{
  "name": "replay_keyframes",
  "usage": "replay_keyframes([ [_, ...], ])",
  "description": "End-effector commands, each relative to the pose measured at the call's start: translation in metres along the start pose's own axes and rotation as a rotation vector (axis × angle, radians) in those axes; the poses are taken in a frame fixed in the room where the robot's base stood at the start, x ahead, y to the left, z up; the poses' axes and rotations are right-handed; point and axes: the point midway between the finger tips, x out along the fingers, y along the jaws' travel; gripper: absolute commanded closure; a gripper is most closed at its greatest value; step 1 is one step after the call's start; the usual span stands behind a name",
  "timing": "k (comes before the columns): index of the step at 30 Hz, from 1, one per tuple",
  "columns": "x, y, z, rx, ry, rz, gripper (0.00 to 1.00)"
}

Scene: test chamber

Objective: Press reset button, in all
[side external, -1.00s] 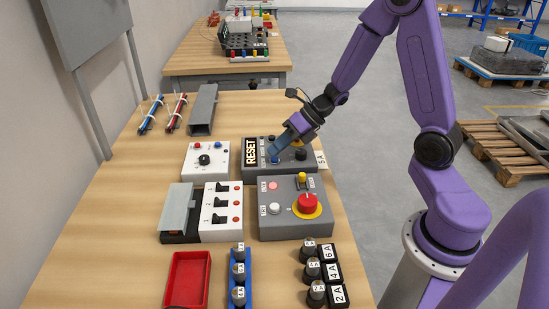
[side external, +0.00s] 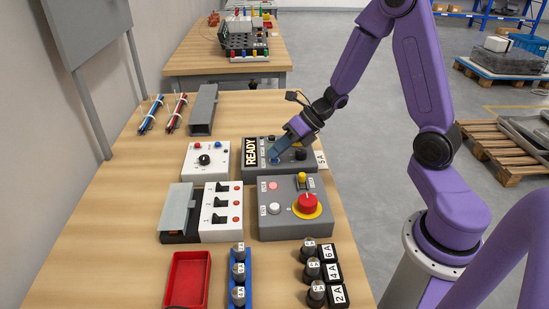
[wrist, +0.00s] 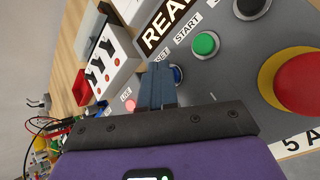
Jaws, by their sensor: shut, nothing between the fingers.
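The grey control box (side external: 265,168) stands in the middle of the table. Its black display (side external: 250,152) reads READY in white letters, and the display also shows in the wrist view (wrist: 165,25). My gripper (side external: 276,158) points down at this box, with its fingers shut and empty. In the wrist view a blue button (wrist: 178,73) shows beside my fingertips (wrist: 158,70), partly hidden by them. A green button (wrist: 205,43) labelled START and a black button (wrist: 250,6) sit nearby.
A box with a red mushroom button (side external: 307,203) on a yellow disc stands close in front. A white dial box (side external: 207,160) and a switch box (side external: 221,225) stand to the left. A red tray (side external: 188,280) and several cylinders are nearer. Bare table lies along the left.

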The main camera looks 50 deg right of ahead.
Motion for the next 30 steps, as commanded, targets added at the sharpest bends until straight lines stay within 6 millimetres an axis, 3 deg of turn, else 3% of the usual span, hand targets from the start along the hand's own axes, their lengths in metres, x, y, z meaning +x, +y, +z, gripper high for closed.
replay_keyframes([
  [30, -0.015, 0.011, 0.011, -0.002, 0.0, 0.001, 1.0],
])
